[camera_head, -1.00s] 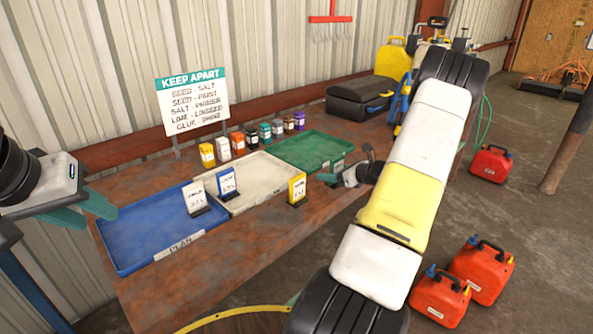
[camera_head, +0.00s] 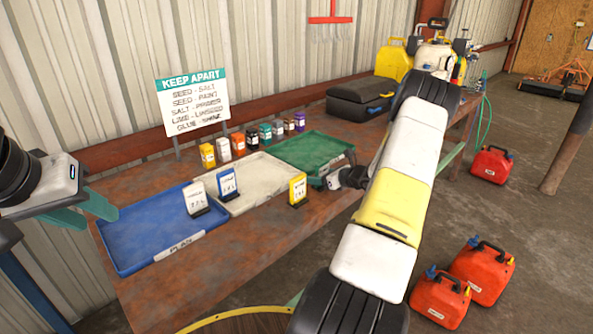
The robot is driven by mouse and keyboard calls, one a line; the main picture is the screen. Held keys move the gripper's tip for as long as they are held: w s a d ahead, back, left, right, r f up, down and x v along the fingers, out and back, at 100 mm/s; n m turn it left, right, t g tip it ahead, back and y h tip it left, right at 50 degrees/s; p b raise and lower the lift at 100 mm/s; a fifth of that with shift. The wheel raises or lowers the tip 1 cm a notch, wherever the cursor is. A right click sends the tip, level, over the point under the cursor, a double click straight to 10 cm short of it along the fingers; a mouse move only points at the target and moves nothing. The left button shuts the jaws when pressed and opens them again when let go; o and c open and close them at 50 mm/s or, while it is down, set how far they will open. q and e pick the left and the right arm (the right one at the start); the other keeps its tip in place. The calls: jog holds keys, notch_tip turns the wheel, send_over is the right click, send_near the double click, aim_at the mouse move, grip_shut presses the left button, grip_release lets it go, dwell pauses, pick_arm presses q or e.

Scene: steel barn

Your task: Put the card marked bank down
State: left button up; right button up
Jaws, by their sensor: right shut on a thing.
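A white card (camera_head: 196,199) stands on the blue tray (camera_head: 120,239), a blue-topped card (camera_head: 228,184) on the off-white tray (camera_head: 257,171), and a yellow card (camera_head: 298,190) at that tray's near right corner. Their writing is too small to read, so I cannot tell which is marked bank. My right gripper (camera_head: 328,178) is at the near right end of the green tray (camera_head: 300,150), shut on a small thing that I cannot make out. My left gripper (camera_head: 86,210) is open and empty, off the left end of the table.
Several small coloured containers (camera_head: 252,139) stand in a row behind the trays, by a KEEP APART sign (camera_head: 193,101). A dark case (camera_head: 361,97) lies at the back right of the rusty table (camera_head: 235,243). Red fuel cans (camera_head: 440,300) stand on the floor. The table's front strip is clear.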

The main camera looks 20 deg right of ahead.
jog(key=o, duration=1.4)
jog(key=shift+f, duration=0.1)
jog(key=shift+o, duration=0.2)
jog(key=shift+s+d+r, duration=0.15)
jog(key=shift+s+r, duration=0.05)
jog(key=shift+r, duration=0.05)
jog(key=v, duration=1.1)
jog(key=s+a+r+n+g+y, duration=0.1)
jog(key=s+a+r+n+g, duration=0.1)
jog(key=a+r+n, duration=0.45)
jog(key=s+a+r+n+g+y, duration=0.1)
jog(key=s+a+r+n+g, duration=0.2)
jog(key=a, duration=0.7)
jog(key=s+a+r+n+g+y, duration=0.1)
jog(key=s+a+r+n+g, duration=0.1)
jog(key=a+r+n, duration=0.5)
jog(key=s+a+r+n+h, duration=0.3)
jog(key=s+a+n, duration=0.1)
jog(key=s+n, duration=0.4)
jog(key=s+a+r+n+h, duration=0.2)
jog(key=s+a+r+n, duration=0.1)
jog(key=s+n, duration=0.4)
jog(key=shift+s+a+r+n+t+h, duration=0.35)
jog(key=shift+s+a, duration=0.25)
jog(key=shift+s, duration=1.25)
